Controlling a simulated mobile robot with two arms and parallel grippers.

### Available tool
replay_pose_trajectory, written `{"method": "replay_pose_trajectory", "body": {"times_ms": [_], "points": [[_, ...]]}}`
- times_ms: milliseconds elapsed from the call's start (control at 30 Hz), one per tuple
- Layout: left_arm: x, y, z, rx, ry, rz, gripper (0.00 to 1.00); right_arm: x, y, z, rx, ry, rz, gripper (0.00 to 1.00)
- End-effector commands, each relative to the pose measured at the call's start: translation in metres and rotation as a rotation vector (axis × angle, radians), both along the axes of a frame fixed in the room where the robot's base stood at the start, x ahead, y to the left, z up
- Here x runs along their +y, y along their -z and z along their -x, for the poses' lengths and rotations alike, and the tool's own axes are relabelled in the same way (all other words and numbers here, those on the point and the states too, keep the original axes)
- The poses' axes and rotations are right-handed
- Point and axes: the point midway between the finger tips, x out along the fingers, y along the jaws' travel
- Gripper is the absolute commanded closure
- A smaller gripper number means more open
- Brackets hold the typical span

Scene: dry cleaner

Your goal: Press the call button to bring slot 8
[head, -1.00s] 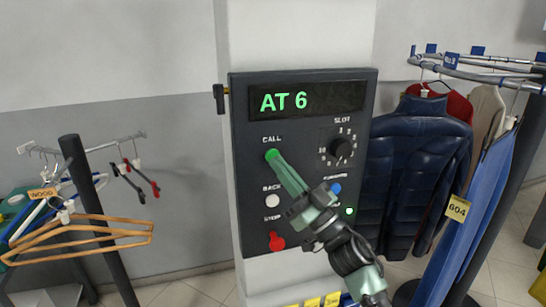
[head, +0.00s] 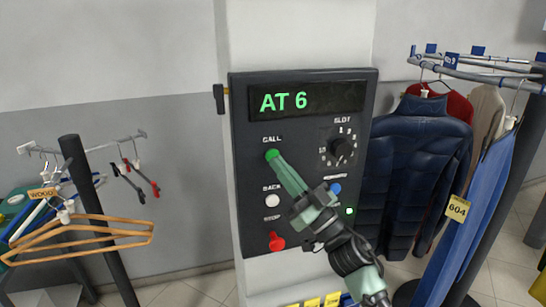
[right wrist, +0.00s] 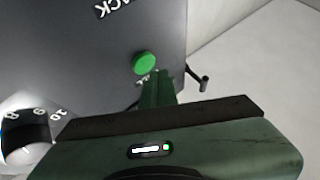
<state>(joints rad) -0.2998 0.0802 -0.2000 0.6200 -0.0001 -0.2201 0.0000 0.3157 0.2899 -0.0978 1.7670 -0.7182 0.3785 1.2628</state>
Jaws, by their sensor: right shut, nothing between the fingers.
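The dark control panel (head: 245,180) is on a white column, and its display (head: 305,100) reads AT 6 in green. The green call button (head: 271,154) sits under the CALL label; it also shows in the right wrist view (right wrist: 144,64). The black slot dial (head: 342,149) is to its right, and I cannot read where it points. My right gripper (head: 275,159) is shut and empty, its fingertips at the call button's lower edge in the picture. In the right wrist view the fingertips (right wrist: 160,76) are close beside the button; contact is unclear. My left gripper is not in view.
A white back button (head: 272,200) and a red stop knob (head: 276,241) sit below the call button. A blue button (head: 335,188) is partly beside my arm. Garments on a rail (head: 480,70) hang right; a hanger stand (head: 98,215) is left.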

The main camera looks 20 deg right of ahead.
Motion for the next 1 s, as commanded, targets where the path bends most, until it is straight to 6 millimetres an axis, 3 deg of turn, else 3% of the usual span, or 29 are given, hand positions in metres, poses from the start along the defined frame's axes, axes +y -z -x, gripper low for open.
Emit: {"method": "replay_pose_trajectory", "body": {"times_ms": [1000], "points": [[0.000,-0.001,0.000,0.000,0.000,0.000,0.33,0.001,0.000,-0.010,0.000,0.000,0.000,1.00]]}}
